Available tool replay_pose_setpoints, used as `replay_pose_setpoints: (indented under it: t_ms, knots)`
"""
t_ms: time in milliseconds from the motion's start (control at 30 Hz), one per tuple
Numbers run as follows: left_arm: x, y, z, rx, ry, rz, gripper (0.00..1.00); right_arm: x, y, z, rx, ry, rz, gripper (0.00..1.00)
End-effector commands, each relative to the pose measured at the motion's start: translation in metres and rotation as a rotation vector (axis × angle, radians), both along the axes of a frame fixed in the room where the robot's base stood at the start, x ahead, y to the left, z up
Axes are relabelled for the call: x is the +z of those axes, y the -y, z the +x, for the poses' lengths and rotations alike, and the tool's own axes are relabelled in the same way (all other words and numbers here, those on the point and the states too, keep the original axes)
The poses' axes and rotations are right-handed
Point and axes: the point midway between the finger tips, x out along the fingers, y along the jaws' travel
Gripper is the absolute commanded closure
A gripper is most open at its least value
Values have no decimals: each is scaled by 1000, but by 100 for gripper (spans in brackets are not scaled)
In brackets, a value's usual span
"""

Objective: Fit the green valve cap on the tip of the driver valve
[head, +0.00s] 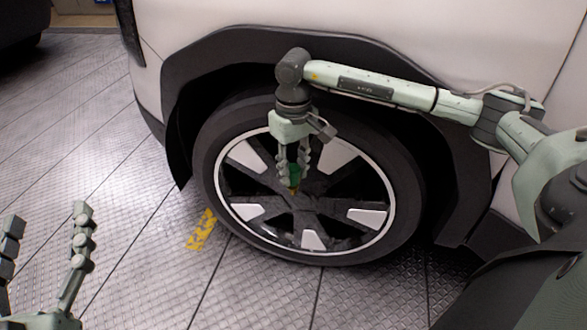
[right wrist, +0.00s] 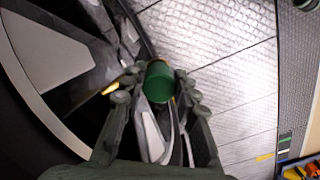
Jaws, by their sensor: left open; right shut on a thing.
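The green valve cap (head: 294,172) is between the fingers of my right gripper (head: 293,180), which is shut on it in front of the wheel. In the right wrist view the cap (right wrist: 158,83) shows as a short green cylinder between the two fingertips. A small yellow-gold piece (right wrist: 111,88) shows just left of the left fingertip there. It may be the driver valve, but I cannot tell, nor whether the cap touches a valve. My left gripper (head: 46,215) is open and empty at the lower left, away from the wheel.
The wheel has a black tyre (head: 214,192) and a rim with silver spokes (head: 249,212), under the dark arch of a white car (head: 220,14). Yellow-black tape (head: 202,230) marks the floor. A bin with yellow and orange things (right wrist: 300,168) is at the right wrist view's corner. Floor at left is clear.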

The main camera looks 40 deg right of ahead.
Motion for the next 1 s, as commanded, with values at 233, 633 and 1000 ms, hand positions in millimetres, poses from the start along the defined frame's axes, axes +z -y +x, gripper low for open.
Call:
replay_pose_setpoints:
  t_ms: [233,633,1000]
  knots:
    - [-7,0,0,0,0,0,38,-7,0,0,0,0,0,90]
    - [-8,0,0,0,0,0,38,-10,0,0,0,0,0,47]
    - [-8,0,0,0,0,0,38,0,0,1,-1,3,-1,47]
